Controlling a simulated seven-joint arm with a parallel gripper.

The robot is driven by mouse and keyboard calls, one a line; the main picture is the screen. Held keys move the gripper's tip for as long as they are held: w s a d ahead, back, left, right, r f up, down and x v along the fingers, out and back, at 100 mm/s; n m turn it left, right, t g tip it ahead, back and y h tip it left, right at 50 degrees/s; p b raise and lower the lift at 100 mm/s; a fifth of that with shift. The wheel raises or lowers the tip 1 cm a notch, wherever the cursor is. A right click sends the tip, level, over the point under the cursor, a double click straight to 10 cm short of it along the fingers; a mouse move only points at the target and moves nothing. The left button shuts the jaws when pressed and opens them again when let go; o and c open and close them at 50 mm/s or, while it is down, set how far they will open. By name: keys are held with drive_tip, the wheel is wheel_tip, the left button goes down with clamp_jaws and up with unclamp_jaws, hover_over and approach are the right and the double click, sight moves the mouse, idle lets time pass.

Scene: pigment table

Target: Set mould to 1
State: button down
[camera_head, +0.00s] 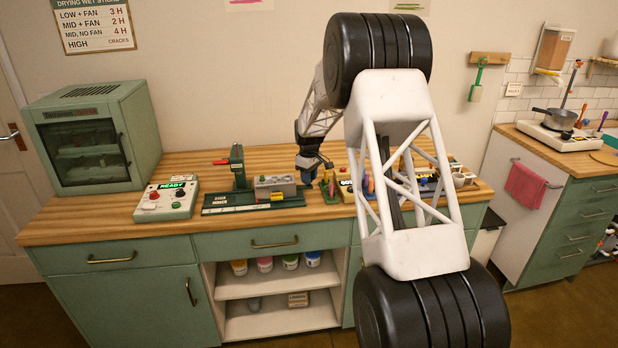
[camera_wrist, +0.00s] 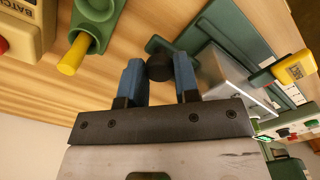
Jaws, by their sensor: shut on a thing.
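The mould is probably the green-based fixture (camera_head: 238,209) with a grey metal block on the worktop in the head view. Its metal body (camera_wrist: 225,75) appears right of my fingers in the wrist view. My gripper (camera_head: 312,181) is at the right end of this fixture. In the wrist view my gripper (camera_wrist: 157,68) has its two blue fingers shut on a round black knob (camera_wrist: 160,66), which sits between the tips. A dark green bar lies behind the knob; how they join is hidden. I cannot read a setting number on the mould.
A control box with a green READY display (camera_head: 170,201) stands left of the fixture. A green press with a red handle (camera_head: 238,172) rises behind it. A green holder with a yellow pin (camera_wrist: 90,25) is close left in the wrist view. A drying oven (camera_head: 88,140) stands far left.

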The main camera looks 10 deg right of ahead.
sight(287, 177)
drive_tip(key=a, duration=0.8)
drive_tip(key=c, duration=0.9)
unclamp_jaws()
drive_tip(key=shift+o, duration=0.2)
wheel_tip(287, 177, up, 8)
drive_tip(key=shift+f, duration=0.1)
